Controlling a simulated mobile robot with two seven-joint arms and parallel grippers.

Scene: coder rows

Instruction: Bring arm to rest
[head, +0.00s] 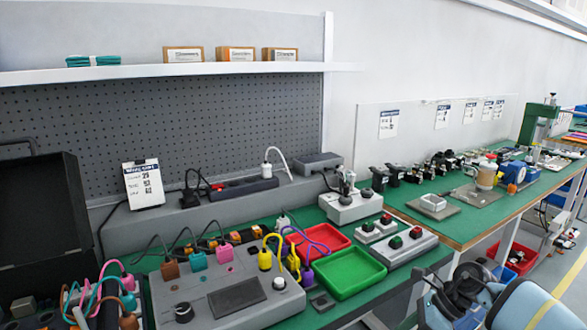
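My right arm shows at the lower right corner, with a light blue link and a dark wrist. My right gripper (436,299) is at its left end, low in front of the bench edge. It is partly cut off by the bottom edge, and its fingers are too unclear to tell open from shut. I see nothing clearly held in it. My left arm and gripper are not in view. The green workbench (412,267) lies to the left of and behind the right gripper.
A grey panel box (270,312) with coloured plugs, a green tray (345,272), a red tray (318,240) and button boxes (410,249) crowd the near bench. A black case (40,215) stands open at left. A red bin (512,256) is under the far bench. Floor shows at right.

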